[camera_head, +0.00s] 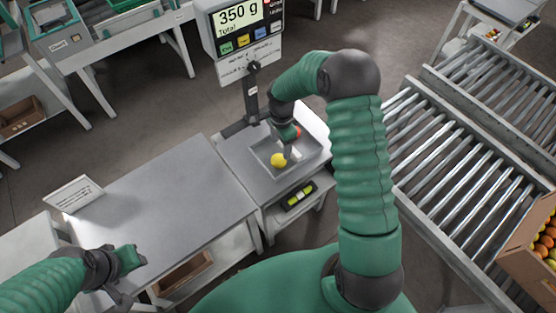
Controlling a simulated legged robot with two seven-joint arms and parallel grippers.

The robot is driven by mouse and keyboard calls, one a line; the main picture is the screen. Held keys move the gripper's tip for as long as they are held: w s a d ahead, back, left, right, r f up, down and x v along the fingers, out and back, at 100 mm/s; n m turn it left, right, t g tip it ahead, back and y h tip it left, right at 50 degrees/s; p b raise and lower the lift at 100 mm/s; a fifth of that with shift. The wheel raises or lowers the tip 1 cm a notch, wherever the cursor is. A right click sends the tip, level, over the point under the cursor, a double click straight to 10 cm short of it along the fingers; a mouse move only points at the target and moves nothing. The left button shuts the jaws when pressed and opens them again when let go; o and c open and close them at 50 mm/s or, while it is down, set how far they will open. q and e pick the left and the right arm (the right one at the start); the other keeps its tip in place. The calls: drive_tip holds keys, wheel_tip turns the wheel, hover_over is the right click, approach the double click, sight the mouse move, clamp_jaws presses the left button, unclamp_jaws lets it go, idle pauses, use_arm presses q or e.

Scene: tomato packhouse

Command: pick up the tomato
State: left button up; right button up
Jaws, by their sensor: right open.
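A yellow tomato (279,160) lies in the shallow metal tray (262,150) of the scale. A small red-orange round thing (297,132) shows in part behind my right gripper, perhaps another tomato. My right gripper (290,152) points down over the tray, open, just right of the yellow tomato. Whether a finger touches the tomato I cannot tell. My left gripper (128,274) is at the lower left, over the front of the grey table, away from the tray. Its jaws are too unclear to read.
The scale display (238,22) on its post reads 350 g. A grey table (150,205) with a white sign (74,194) stands at left, its top mostly clear. Roller conveyors (455,160) run at right. A cardboard box (530,262) of tomatoes sits at the right edge.

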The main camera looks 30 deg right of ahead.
sight(279, 157)
drive_tip(key=f, duration=0.8)
drive_tip(key=shift+a+f, duration=0.15)
drive_tip(key=shift+a, duration=0.1)
drive_tip(key=shift+w+d+f, duration=0.1)
drive_tip(key=shift+w+f, duration=0.1)
drive_tip(key=shift+f, duration=0.15)
drive_tip(key=shift+r, duration=0.1)
drive_tip(key=c, duration=0.6)
drive_tip(key=shift+r, duration=0.1)
